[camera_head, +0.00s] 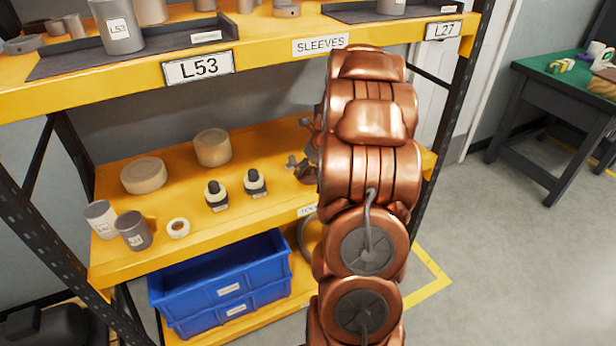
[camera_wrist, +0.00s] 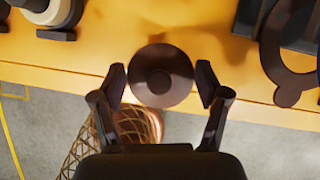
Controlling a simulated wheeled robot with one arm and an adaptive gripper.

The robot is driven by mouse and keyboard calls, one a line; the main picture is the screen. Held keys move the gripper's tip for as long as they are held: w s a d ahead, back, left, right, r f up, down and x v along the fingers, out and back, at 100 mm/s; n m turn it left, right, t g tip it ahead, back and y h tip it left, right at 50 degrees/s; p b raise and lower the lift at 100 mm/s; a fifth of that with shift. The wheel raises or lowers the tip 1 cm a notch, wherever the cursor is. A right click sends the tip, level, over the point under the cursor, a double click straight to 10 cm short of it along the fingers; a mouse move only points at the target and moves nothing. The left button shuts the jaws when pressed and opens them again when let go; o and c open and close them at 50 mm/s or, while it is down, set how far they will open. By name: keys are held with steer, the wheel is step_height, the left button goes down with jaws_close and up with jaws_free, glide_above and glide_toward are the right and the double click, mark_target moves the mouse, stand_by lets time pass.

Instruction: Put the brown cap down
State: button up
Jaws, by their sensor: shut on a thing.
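The brown cap (camera_wrist: 158,72) is a dark brown disc with a small round raised centre, seen face-on in the wrist view. My gripper (camera_wrist: 162,80) has one finger on each side of it and is shut on it. The cap appears over the front edge of a yellow shelf (camera_wrist: 98,45); I cannot tell whether it touches the shelf. In the head view my copper-coloured arm covers much of the right end of the middle shelf (camera_head: 265,150), and I cannot make out the cap there.
The middle shelf holds two tan discs (camera_head: 144,176) (camera_head: 213,148), two black-and-white fittings (camera_head: 216,195) (camera_head: 255,182), two grey sleeves (camera_head: 101,219) (camera_head: 134,230) and a white ring (camera_head: 178,228). Blue bins (camera_head: 221,285) stand below. Dark pieces (camera_wrist: 288,50) lie right of the cap in the wrist view.

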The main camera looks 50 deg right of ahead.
mark_target(312, 172)
steer(key=shift+f+p, duration=0.3)
steer(key=shift+f, duration=1.4)
steer(key=o, duration=1)
steer(key=shift+f, duration=0.15)
steer(key=shift+o, duration=0.2)
